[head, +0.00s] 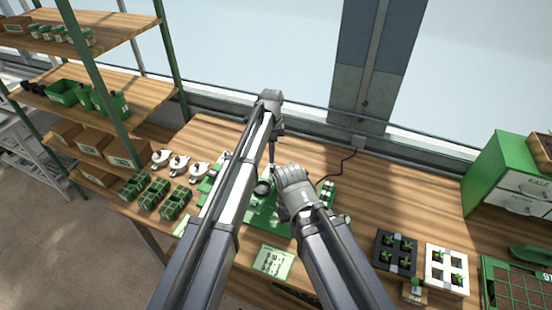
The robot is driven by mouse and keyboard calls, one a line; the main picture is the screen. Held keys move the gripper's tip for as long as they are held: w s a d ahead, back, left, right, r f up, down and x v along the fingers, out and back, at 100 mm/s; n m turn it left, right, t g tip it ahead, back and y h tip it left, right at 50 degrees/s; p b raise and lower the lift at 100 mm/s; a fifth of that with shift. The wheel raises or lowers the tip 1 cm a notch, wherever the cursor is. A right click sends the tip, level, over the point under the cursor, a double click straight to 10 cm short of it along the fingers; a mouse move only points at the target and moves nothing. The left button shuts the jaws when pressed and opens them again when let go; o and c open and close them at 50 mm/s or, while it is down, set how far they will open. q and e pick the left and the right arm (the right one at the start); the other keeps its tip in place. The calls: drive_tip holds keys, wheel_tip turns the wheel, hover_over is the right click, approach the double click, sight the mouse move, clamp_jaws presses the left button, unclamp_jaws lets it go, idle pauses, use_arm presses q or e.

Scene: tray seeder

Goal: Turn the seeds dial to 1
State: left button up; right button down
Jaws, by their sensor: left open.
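The green tray seeder (268,222) stands on the wooden bench, mostly covered by my two arms. A dark round part (262,187) shows on it between the arms; I cannot tell whether this is the seeds dial, and no dial numbers are readable. My left gripper (272,160) points down over the seeder from the end of the left arm. It is small in view and open, close to the dark round part; contact cannot be told. My right arm reaches in from the bottom, to the right of the seeder, and its gripper is hidden.
A printed green card (273,262) lies in front of the seeder. Green crates (176,203) and white dispensers (198,170) stand to the left. A black tray (395,252) and a white tray (446,268) with seedlings lie right. A green drawer cabinet (497,172) is far right.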

sight(273, 167)
use_arm(q)
drive_tip(key=shift+w+f, duration=0.15)
drive_tip(key=shift+f+b, duration=0.15)
drive_tip(key=shift+b, duration=0.2)
wheel_tip(273, 167, down, 7)
drive_tip(key=b, duration=0.7)
drive_tip(key=shift+f, duration=0.15)
clamp_jaws()
